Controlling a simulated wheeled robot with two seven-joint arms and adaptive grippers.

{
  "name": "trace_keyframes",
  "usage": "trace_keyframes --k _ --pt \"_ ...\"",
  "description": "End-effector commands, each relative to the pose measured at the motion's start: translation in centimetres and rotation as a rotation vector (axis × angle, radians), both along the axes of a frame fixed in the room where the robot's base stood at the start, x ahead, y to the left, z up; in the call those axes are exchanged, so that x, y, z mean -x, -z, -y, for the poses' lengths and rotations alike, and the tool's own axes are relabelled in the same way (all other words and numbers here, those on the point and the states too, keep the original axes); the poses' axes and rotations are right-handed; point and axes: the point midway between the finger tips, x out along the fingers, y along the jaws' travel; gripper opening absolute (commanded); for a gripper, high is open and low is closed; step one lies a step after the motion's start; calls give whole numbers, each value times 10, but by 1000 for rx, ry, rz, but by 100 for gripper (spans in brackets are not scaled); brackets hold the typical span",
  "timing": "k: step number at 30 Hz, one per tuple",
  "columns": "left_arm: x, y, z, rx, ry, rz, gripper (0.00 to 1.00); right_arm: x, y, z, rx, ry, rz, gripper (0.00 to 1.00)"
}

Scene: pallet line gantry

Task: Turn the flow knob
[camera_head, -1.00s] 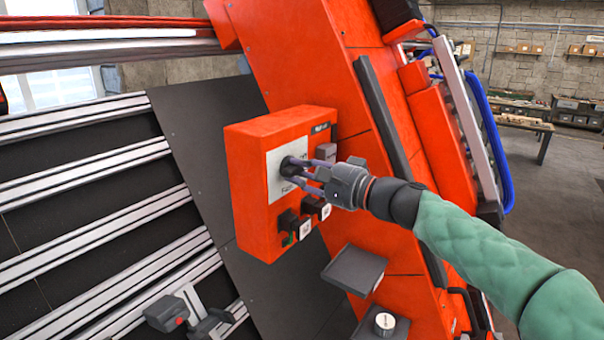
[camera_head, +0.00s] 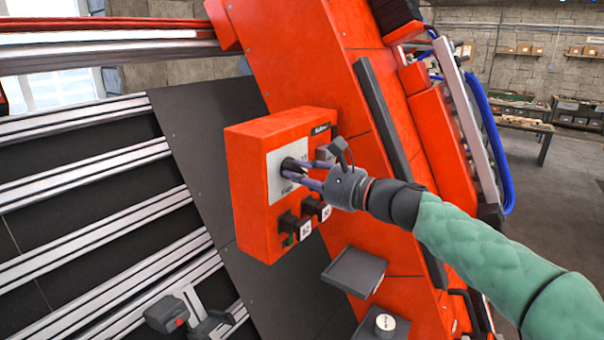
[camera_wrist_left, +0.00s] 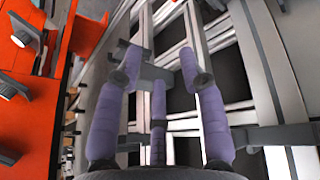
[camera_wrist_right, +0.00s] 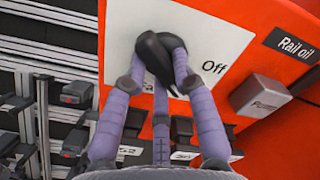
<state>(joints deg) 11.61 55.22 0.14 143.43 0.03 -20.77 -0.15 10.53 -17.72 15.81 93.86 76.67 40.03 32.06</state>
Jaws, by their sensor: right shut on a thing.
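The black flow knob (camera_wrist_right: 158,55) sits on a white plate (camera_wrist_right: 205,30) marked "Off", with another word partly hidden by a finger. The plate is on the front of an orange control box (camera_head: 250,200). My right gripper (camera_head: 295,170) is shut on the knob; in the right wrist view its purple fingers close around it. The knob's pointed end aims down and slightly right in that view. My left gripper (camera_wrist_left: 155,75) is open and empty in the left wrist view, its fingers spread in front of grey rails. It does not show in the head view.
Black switches (camera_head: 287,222) sit just below the knob, and a grey button (camera_wrist_right: 262,95) is beside it under a "Rail oil" label (camera_wrist_right: 291,45). A grey shelf (camera_head: 354,270) juts out below the box. Metal rails (camera_head: 90,170) fill the left.

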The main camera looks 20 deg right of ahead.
Motion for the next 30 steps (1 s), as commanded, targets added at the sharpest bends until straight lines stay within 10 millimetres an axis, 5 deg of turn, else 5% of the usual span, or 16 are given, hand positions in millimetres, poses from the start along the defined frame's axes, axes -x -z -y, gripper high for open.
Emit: trace_keyframes --k 21,22,24,30 --pt "0 -2 0 0 0 0 40 0 -2 0 -70 0 -38 0" --pt "0 -2 0 0 0 0 40 0 -2 0 -69 0 -38 36" --pt "0 -2 0 0 0 0 40 0 -1 0 -69 0 -38 52" --pt "0 -2 0 0 0 0 40 0 -1 0 -69 0 -39 52"
